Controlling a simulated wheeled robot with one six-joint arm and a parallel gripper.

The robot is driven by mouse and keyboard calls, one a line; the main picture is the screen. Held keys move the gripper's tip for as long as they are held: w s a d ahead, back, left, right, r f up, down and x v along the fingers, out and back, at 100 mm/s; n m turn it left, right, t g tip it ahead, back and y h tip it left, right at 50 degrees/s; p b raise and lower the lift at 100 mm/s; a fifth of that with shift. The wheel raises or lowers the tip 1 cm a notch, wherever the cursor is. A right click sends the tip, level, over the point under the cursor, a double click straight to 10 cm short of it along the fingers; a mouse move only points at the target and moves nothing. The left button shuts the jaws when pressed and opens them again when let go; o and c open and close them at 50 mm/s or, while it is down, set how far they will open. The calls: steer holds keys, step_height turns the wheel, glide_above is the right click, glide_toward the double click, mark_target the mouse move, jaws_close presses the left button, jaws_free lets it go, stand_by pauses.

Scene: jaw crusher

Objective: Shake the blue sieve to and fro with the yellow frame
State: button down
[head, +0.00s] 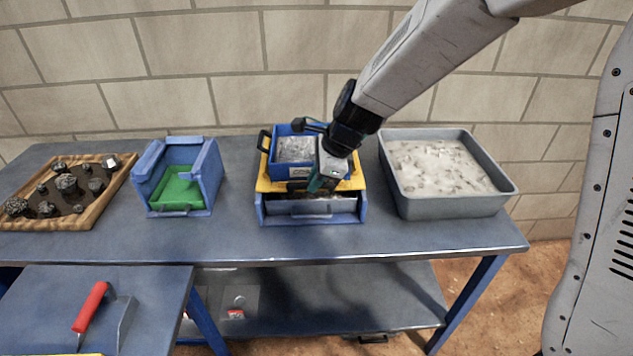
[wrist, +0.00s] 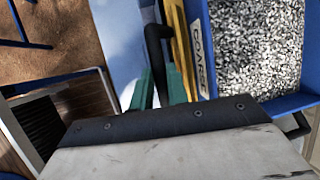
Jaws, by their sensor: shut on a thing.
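The blue sieve (head: 284,151) sits in the yellow frame (head: 265,184) on top of a blue box at the middle of the bench. The sieve holds grey gravel, and its label reads COARSE in the wrist view (wrist: 283,103). The yellow frame shows as a narrow strip (wrist: 183,45) beside the sieve there. My gripper (head: 314,184) comes down at the front of the frame. In the wrist view its green fingers (wrist: 159,85) are shut on a black handle (wrist: 156,45) beside the yellow strip. My wrist hides the right part of the sieve.
A grey tub (head: 436,204) of pale material stands close on the right. A blue box with a green tray (head: 178,190) stands left, then a wooden tray (head: 93,208) of dark rocks. A lower table (head: 150,283) in front holds a red-handled tool (head: 92,306). A block wall stands behind.

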steer(key=c, duration=1.4)
jaws_free()
steer(key=shift+o, duration=0.2)
steer(key=v, duration=0.7)
steer(key=shift+r, duration=0.35)
steer(key=shift+s+d, duration=0.1)
steer(key=shift+d, duration=0.05)
